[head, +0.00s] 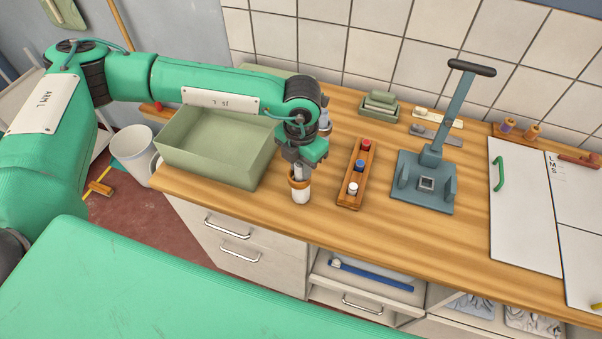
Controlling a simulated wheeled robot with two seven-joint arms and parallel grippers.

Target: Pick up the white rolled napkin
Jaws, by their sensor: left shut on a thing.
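My left gripper (299,168) points down and is shut on the white rolled napkin (301,194). The napkin is a short upright white cylinder with a brown ring (298,178) around its upper part, just under the fingers. It is over the front part of the wooden counter, between the green box and the wooden rack. I cannot tell whether its lower end touches the counter. The fingers hide its top. My right gripper is not in view.
A green open box (205,166) stands left of the gripper. A wooden rack (348,201) with red, blue and white pieces stands close to the right. Farther right are a blue-grey lever press (424,192) and a white board (523,225). Drawers lie below the counter (400,237).

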